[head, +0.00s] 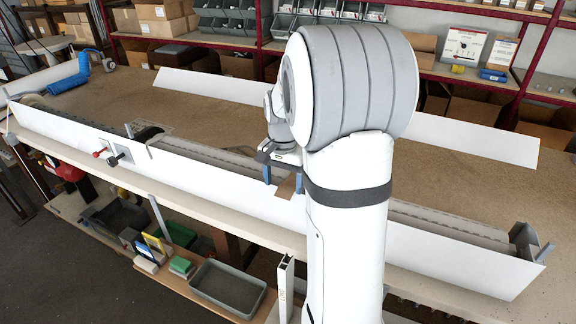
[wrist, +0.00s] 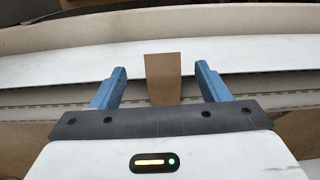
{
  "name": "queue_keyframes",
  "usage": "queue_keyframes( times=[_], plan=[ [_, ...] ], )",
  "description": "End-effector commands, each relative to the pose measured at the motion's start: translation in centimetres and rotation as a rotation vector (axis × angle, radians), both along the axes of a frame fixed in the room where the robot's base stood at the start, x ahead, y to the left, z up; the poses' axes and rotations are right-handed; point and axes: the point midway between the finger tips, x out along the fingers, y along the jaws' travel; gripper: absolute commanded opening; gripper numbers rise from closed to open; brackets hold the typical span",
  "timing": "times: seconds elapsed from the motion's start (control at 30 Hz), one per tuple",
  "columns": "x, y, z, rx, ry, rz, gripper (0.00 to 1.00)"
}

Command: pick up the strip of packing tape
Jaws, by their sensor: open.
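The strip of packing tape (wrist: 163,80) is a flat brown piece in the middle of the wrist view. It lies across the edge of a white profile, with its lower end hidden behind my gripper's body. A small brown patch of it (head: 287,187) shows in the head view, partly covered by my arm. My gripper (wrist: 161,71) is open, with one blue finger on each side of the tape and a gap on both sides. In the head view my gripper (head: 283,180) is low over the long white profile (head: 215,178). I cannot tell its exact height above the tape.
A white panel (head: 225,94) lies behind on the brown workbench (head: 110,98). Clamps with red and black knobs (head: 112,158) stand to the left on the profile, and a grey end bracket (head: 525,243) to the right. A blue tool (head: 70,80) lies at the far left. Shelves with boxes stand behind.

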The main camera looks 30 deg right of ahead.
Motion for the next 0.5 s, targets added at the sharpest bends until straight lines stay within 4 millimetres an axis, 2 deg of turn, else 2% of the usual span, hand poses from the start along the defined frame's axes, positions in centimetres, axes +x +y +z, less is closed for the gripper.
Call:
queue_keyframes(
  times=[0.27, 0.5],
  plan=[
    [0.2, -0.2, -2.7, 0.003, 0.007, -0.018, 0.69],
    [0.0, 0.7, -5.8, 0.003, 0.01, -0.015, 0.69]
  ],
)
